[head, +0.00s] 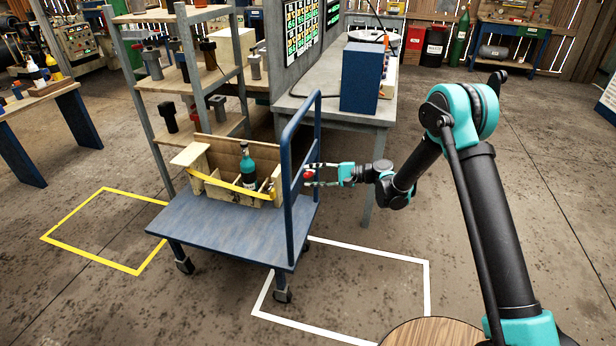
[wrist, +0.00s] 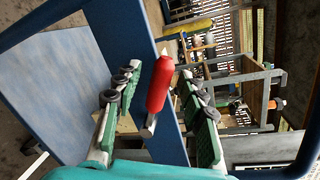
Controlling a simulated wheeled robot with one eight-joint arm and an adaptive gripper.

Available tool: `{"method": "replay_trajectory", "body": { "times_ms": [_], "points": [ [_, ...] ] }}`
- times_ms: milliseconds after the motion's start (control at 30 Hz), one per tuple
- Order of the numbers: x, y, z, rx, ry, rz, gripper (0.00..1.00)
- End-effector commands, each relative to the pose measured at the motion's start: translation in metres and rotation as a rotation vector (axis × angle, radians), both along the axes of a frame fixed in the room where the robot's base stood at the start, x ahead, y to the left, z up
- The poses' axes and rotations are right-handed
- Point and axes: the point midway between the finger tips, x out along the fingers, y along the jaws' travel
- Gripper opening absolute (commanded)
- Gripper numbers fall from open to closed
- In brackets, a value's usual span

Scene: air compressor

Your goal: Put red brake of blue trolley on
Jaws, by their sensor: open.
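The blue trolley (head: 240,226) stands in the middle of the head view, with an upright tubular handle at its right end. The red brake (head: 308,175) is a small knob on that handle frame. In the wrist view it is a red grip (wrist: 160,84) on a metal lever beside the blue frame. My gripper (head: 313,176) reaches in from the right at the brake. Its fingers are open, one on each side of the red grip, with gaps visible in the wrist view. Whether either finger touches it is unclear in the head view.
A wooden crate (head: 210,190) with a teal bottle (head: 247,168) sits on the trolley. A shelf rack (head: 200,80) stands behind it, and a workbench (head: 330,108) is behind my gripper. Yellow (head: 80,250) and white (head: 428,290) outlines mark open floor.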

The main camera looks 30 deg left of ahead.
Motion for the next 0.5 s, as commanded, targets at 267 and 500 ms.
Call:
{"method": "replay_trajectory", "body": {
  "times_ms": [267,500],
  "points": [
    [0.019,-0.054,0.01,0.0,-0.001,-0.004,0.41],
    [0.031,-0.087,0.015,0.0,-0.001,-0.003,0.41]
  ]
}}
